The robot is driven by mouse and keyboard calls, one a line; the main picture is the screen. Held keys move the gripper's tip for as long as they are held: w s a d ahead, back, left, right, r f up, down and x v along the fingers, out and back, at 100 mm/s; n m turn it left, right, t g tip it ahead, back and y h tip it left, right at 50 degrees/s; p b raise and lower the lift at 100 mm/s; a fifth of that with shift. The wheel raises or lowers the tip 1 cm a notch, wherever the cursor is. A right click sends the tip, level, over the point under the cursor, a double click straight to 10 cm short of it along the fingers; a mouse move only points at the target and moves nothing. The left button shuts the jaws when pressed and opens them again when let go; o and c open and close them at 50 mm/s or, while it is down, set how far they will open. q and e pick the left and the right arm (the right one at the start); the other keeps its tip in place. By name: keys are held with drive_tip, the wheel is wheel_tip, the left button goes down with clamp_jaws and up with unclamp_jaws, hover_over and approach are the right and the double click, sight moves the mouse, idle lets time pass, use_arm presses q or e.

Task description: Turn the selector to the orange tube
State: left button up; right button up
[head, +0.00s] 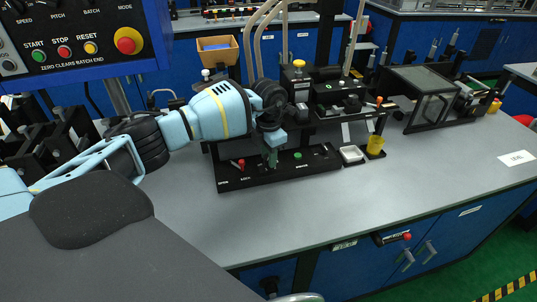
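My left arm reaches in from the left over the bench. Its gripper (272,156) points down at the black base panel (280,168) of the bench machine, close above or at its surface. The fingers are small and dark, so I cannot tell if they are open or shut, or whether they touch anything. A red-tipped lever (240,163) is left of the gripper and a green button (297,155) is right of it. Several beige tubes (258,50) rise behind the machine. I cannot make out an orange tube or clearly identify the selector. My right gripper is not in view.
A yellow cup (375,146) and a small white tray (352,154) stand right of the panel. A dark clear-sided box (425,95) is further right. A blue control box (80,40) hangs at upper left. The grey bench (400,185) is clear in front.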

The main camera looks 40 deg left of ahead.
use_arm(q)
drive_tip(key=o, duration=0.4)
drive_tip(key=shift+r, duration=3.95)
